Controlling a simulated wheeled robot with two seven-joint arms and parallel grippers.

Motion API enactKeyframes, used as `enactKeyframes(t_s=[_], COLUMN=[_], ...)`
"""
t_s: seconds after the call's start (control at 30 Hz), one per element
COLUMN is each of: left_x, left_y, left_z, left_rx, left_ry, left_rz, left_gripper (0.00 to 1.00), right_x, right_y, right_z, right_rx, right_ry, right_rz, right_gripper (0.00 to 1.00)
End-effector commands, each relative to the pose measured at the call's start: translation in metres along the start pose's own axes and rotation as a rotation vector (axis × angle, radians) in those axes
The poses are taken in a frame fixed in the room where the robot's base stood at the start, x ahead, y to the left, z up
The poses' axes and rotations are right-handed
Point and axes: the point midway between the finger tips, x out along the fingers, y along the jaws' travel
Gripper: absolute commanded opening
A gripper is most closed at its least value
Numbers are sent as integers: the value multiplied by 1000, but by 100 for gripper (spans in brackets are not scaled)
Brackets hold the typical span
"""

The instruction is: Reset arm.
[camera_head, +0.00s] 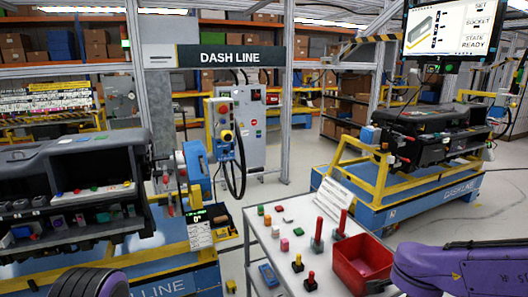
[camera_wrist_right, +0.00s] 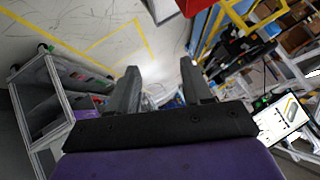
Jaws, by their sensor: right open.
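My right gripper (camera_wrist_right: 160,68) shows in the right wrist view, with its two dark fingers spread apart and nothing between them. Past the fingers are the floor and cluttered racks. In the head view my purple right arm (camera_head: 455,271) enters from the right edge, close to the cart's right side. Its fingers cannot be made out there. At the lower left of the head view only a dark and purple piece of my left arm (camera_head: 90,284) shows. My left gripper is not in view.
A white-topped cart (camera_head: 274,263) holds several small coloured blocks, red-handled tools and a red bin (camera_head: 362,262). A dashboard module (camera_head: 80,180) with filled compartments stands at the left. Another dashboard (camera_head: 430,122) sits on a blue and yellow stand at the right. Floor is clear behind the cart.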

Motion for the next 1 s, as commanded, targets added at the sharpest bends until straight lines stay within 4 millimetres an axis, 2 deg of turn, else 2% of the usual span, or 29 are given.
enactKeyframes(t_s=[0.03,0.07,0.1,0.17,0.2,0.27,0.3,0.37,0.4,0.5,0.6,0.7,0.8,1.0], left_x=[9,13,20,28,32,38,43,49,53,62,67,70,69,69], left_y=[1,1,2,3,3,4,4,4,5,6,6,6,6,6], left_z=[4,5,8,11,13,16,17,20,22,25,28,29,28,28], left_rx=[0,0,0,0,0,0,0,0,0,0,0,0,0,0], left_ry=[0,0,0,0,0,0,0,0,0,0,0,0,0,0], left_rz=[0,0,0,0,0,0,0,0,0,0,0,0,0,0], left_gripper=[43,43,43,43,43,43,43,43,43,43,43,43,43,43], right_x=[24,38,59,84,96,110,117,123,124,122,117,112,109,109], right_y=[17,26,45,75,97,133,160,203,232,301,354,382,389,388], right_z=[21,34,59,98,124,162,186,219,239,276,293,303,305,305], right_rx=[-6,-7,-28,-75,-118,-189,-245,-339,-412,-586,-683,-726,-732,-730], right_ry=[41,64,79,61,32,-28,-75,-151,-203,-312,-374,-411,-423,-422], right_rz=[-11,-30,-59,-97,-113,-121,-117,-99,-83,-23,49,89,103,102], right_gripper=[49,49,49,49,49,49,49,49,49,49,49,49,49,49])
